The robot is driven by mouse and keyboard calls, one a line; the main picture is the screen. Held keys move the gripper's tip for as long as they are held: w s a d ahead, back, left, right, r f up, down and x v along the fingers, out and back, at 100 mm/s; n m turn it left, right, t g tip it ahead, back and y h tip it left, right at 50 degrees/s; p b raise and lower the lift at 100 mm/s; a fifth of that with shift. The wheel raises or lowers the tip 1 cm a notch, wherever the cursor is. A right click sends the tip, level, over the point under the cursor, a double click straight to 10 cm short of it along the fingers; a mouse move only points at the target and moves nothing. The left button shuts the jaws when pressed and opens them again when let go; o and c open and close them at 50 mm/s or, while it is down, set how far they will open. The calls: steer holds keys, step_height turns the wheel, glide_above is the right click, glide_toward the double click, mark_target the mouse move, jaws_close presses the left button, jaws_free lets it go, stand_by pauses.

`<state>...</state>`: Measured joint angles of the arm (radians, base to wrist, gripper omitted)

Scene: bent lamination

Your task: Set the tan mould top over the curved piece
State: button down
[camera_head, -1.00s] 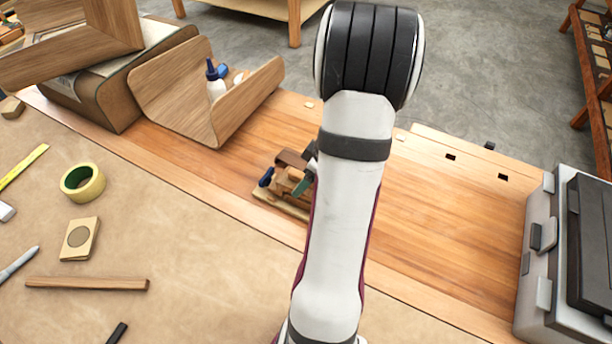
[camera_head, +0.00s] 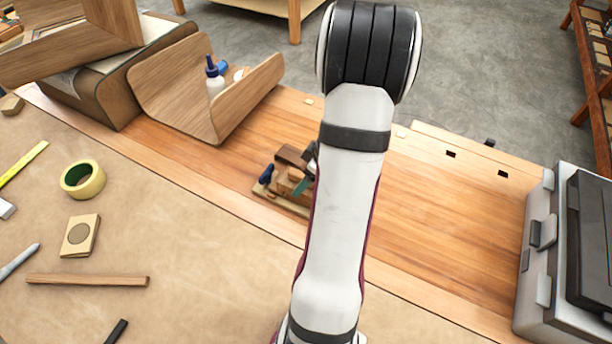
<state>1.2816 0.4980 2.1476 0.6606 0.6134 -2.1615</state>
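A small wooden mould assembly (camera_head: 286,182) sits on a light wooden base on the bench, left of my arm. A dark brown piece (camera_head: 291,156) shows at its top, with tan blocks (camera_head: 290,175) below it. I cannot tell which part is the tan mould top and which is the curved piece. A blue handle (camera_head: 266,173) stands at its left side. A grey-green part and a dark part, perhaps of my gripper, show at the right edge of the assembly. My arm hides the rest, so I cannot tell whether the gripper is open or shut.
A large curved wooden shell (camera_head: 170,98) with a blue-capped bottle (camera_head: 215,80) stands behind left. A grey case (camera_head: 570,255) stands at right. The bench right of my arm is clear.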

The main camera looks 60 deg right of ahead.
steer(key=shift+f, duration=0.25)
stand_by(0.4)
jaws_free()
steer(key=shift+r, duration=4)
